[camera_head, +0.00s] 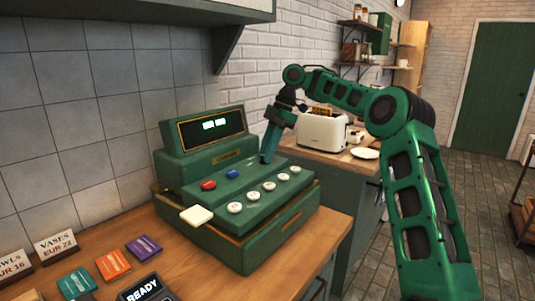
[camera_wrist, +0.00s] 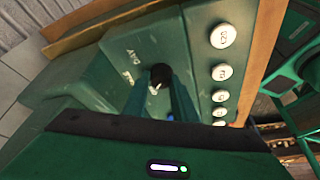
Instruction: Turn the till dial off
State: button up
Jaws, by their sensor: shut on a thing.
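The green till (camera_head: 230,205) stands on the wooden counter, with its small display (camera_head: 213,125) lit. My gripper (camera_head: 266,157) reaches down onto the right end of its key panel. In the wrist view, my gripper's two fingers (camera_wrist: 163,88) are shut on a small black dial (camera_wrist: 160,72). A pale mark shows at the dial's lower edge, and white lettering that seems to read DAY is beside it. In the head view the dial is hidden behind my gripper. The exact dial setting is hard to read.
Round white keys (camera_head: 253,196), a red key (camera_head: 208,185) and a blue key (camera_head: 232,173) sit close to my gripper. A white toaster (camera_head: 322,131) and a plate (camera_head: 364,153) are on the counter behind. A card reader (camera_head: 147,290) and coloured cards lie at the front.

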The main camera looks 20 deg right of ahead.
jog(key=shift+w+d+r, duration=0.1)
jog(key=shift+w+d, duration=0.05)
jog(key=o, duration=0.9)
jog(key=shift+w, duration=0.1)
jog(key=shift+o, duration=0.6)
jog(key=v, duration=1)
jog(key=shift+r, duration=0.3)
jog(key=shift+w+d, duration=0.1)
